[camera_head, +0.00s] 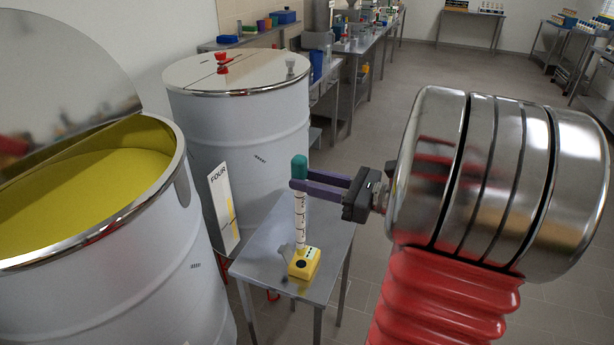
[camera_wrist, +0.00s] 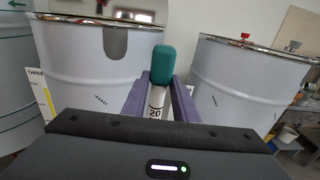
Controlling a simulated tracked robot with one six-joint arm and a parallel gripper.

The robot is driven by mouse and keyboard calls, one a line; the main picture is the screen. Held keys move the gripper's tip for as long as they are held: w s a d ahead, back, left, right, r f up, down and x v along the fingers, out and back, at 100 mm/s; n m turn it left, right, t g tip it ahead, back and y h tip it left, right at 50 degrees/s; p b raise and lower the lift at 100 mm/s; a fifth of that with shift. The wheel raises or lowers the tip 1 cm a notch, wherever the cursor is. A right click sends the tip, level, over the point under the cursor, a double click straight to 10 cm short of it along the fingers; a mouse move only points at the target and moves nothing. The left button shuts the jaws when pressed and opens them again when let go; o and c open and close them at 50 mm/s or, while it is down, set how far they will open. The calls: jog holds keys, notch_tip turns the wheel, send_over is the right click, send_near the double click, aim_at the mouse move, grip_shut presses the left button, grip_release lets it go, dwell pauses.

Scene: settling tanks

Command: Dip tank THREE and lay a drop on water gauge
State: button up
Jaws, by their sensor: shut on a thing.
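My gripper (camera_head: 300,181) has purple fingers shut on a white marked dip tube (camera_head: 299,215) with a teal top. The tube hangs upright over a small metal table (camera_head: 262,268). In the wrist view the tube (camera_wrist: 156,99) shows "20" below its teal top. Its lower end meets or overlaps a yellow device (camera_head: 304,263), probably the water gauge; I cannot tell whether they touch. At left, a tank (camera_head: 170,270) stands open, with yellow liquid (camera_head: 90,180) inside. A partly cut-off sign (camera_wrist: 38,80), apparently THREE, shows beside the middle tank in the wrist view.
A closed tank (camera_head: 240,125) with a red handle on its lid stands behind, with a FOUR sign (camera_head: 222,200) at its front left. A raised lid (camera_head: 60,75) leans above the open tank. Benches (camera_head: 360,45) line the back. Floor is clear at the back right.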

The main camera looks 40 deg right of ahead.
jog(key=shift+f, duration=2.35)
dwell(1.2)
jog(key=shift+r, duration=0.15)
dwell(0.6)
